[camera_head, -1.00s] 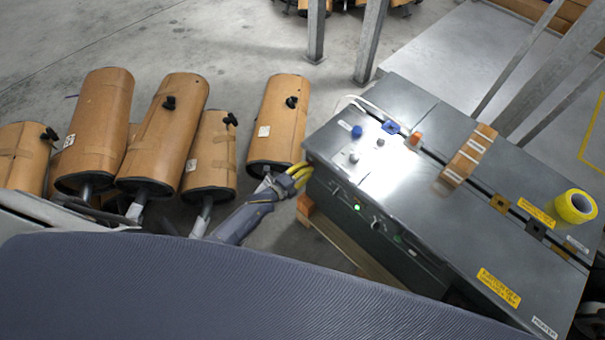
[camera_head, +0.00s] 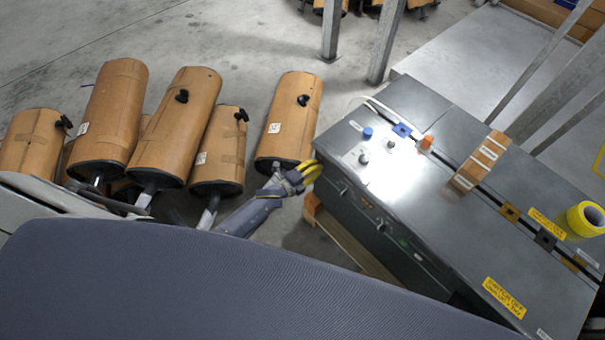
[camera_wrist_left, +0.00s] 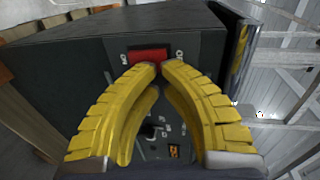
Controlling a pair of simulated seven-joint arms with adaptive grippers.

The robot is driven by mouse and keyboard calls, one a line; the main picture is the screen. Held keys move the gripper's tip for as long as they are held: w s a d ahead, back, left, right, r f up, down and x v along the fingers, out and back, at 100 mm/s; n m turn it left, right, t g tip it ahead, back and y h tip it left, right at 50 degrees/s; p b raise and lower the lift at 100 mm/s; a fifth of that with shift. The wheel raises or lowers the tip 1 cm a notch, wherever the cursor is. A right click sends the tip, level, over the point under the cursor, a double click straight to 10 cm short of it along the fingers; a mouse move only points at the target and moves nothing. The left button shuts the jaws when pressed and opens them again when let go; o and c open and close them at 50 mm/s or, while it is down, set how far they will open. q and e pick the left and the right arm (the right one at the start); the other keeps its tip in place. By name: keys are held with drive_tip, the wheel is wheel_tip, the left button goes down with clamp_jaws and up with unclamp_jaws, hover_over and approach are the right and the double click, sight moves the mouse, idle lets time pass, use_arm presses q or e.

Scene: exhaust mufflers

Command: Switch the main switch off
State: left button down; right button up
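The grey machine cabinet (camera_head: 440,170) stands right of the middle in the head view. A red switch (camera_wrist_left: 148,54) sits on its dark side panel in the left wrist view, with small white markings at both ends. I take it for the main switch; it is hidden in the head view. My left gripper (camera_wrist_left: 161,66) has its yellow fingers curved together, tips meeting at the lower edge of the switch. Contact is hard to tell. Nothing shows between the tips. In the head view the left gripper (camera_head: 312,170) is at the cabinet's left end. My right gripper is not in view.
A yellow tape roll (camera_head: 583,220) and a strapped brown block (camera_head: 480,160) lie on the cabinet top. A wooden pallet (camera_head: 345,240) is under the cabinet. Metal posts (camera_head: 385,42) rise behind.

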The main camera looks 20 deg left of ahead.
use_arm(q)
drive_tip(key=r+v, duration=0.2)
drive_tip(key=v, duration=1)
drive_tip(key=shift+r, duration=0.15)
drive_tip(key=shift+s+a, duration=0.1)
drive_tip(key=shift+s, duration=0.05)
drive_tip(key=s+a+f+n+g+y, duration=0.2)
drive_tip(key=s+a+f+n, duration=0.15)
drive_tip(key=f, duration=0.45)
drive_tip(key=s+a+f+n+g+y, duration=0.1)
drive_tip(key=s+a+f+n+y, duration=0.15)
drive_tip(key=s+f+n, duration=0.35)
drive_tip(key=s+a+f+n+g+y, duration=0.2)
drive_tip(key=s+a+f+n, duration=0.15)
drive_tip(key=f, duration=0.55)
drive_tip(key=s+d+f+n+g, duration=0.1)
drive_tip(key=s+f, duration=0.3)
drive_tip(key=s, duration=0.6)
drive_tip(key=s+d+f+n+g, duration=0.2)
drive_tip(key=s+f+n+g, duration=0.1)
drive_tip(key=s, duration=0.8)
drive_tip(key=s+d+f+n+g, duration=0.2)
drive_tip(key=s+f, duration=0.5)
drive_tip(key=s, duration=0.4)
drive_tip(key=shift+n+g+y, duration=0.45)
drive_tip(key=shift+n+g, duration=0.05)
drive_tip(key=shift+g, duration=0.3)
